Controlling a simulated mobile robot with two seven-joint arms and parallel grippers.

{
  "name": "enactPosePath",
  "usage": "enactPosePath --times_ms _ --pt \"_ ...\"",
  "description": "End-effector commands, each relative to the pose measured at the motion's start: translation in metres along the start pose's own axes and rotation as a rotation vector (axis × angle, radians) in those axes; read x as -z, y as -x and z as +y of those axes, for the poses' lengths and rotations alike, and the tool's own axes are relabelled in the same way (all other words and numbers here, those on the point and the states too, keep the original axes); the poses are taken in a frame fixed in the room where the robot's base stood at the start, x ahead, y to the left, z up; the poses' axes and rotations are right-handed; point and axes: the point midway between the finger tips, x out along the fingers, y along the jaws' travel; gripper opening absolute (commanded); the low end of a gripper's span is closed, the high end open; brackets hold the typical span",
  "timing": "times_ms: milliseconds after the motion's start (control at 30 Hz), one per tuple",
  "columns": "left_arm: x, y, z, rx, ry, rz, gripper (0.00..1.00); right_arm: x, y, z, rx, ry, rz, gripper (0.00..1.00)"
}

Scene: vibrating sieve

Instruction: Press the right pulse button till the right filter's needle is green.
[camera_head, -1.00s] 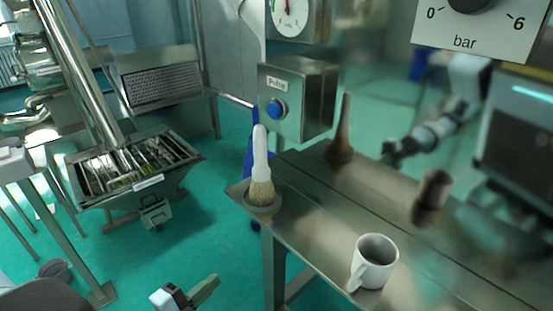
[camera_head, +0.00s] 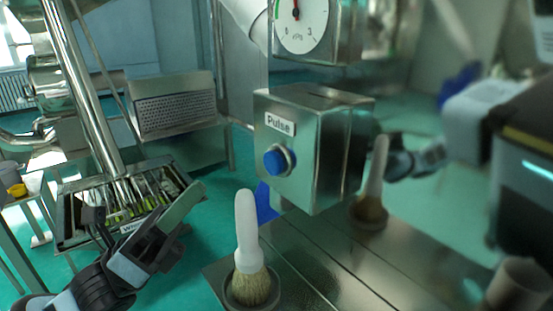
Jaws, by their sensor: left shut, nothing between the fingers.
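A blue pulse button (camera_head: 278,161) sits on the front of a steel box (camera_head: 335,150) labelled "Pulse". Above it is a round white gauge (camera_head: 301,28), cut off by the top edge. Only this one button and gauge show, so left or right cannot be told. My left gripper (camera_head: 193,200) is shut and empty, left of and lower than the button, apart from it. My right gripper is out of view.
A white-handled brush (camera_head: 246,240) stands in a holder on the steel table (camera_head: 310,262), below the button. The mirror-like wall at right reflects the brush (camera_head: 375,180), a mug and my arm. A steel trough (camera_head: 75,215) stands at left.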

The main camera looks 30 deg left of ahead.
Motion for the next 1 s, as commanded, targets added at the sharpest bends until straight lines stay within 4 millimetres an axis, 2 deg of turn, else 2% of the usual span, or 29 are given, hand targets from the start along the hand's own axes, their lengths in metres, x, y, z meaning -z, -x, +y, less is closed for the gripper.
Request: enactPosePath --times_ms 467,1000 --pt "0.000 -0.003 0.000 0.007 -0.011 -0.004 0.00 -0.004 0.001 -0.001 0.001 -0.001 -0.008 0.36" --pt "0.029 -0.046 0.030 0.009 -0.012 -0.004 0.00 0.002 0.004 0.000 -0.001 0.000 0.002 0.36"
